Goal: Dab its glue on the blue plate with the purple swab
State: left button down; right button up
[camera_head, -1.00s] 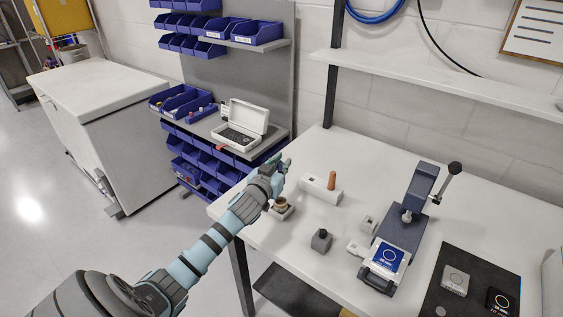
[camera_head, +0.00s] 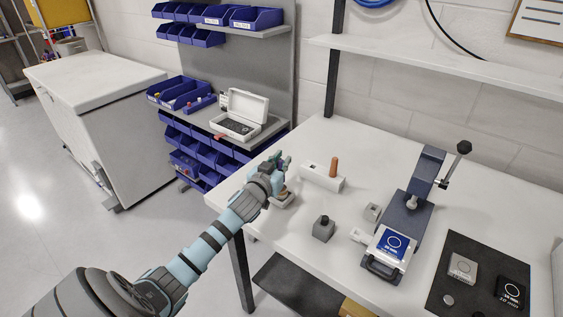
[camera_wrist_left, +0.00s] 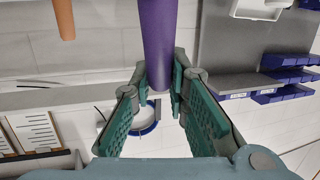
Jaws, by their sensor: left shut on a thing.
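My left gripper (camera_head: 280,163) is at the table's left edge, shut on the purple swab, whose thick shaft (camera_wrist_left: 157,40) shows between the fingers in the left wrist view. The swab's tip is hidden. The small glue pot (camera_head: 284,199) is right by the gripper, mostly covered by it; I cannot tell whether the swab touches it. The blue plate (camera_head: 392,243) with a white ring lies at the front of the dark lever fixture (camera_head: 422,190), to the right. My right gripper is not in view.
A white holder block (camera_head: 322,178) carries an orange swab (camera_head: 334,167). A grey block with a dark knob (camera_head: 324,229) stands before the fixture. A black mat (camera_head: 459,299) at right holds a grey plate (camera_head: 461,268) and a black plate (camera_head: 510,293). Blue bins stand behind at left.

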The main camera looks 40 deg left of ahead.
pick_arm(q)
jog(key=shift+f+b, duration=0.35)
jog(key=shift+f, duration=0.1)
dwell(0.3)
dwell(0.8)
notch_tip(320, 180, up, 7)
jog(key=p, duration=0.7)
jog(key=shift+r, duration=0.15)
jog(key=shift+f, duration=0.2)
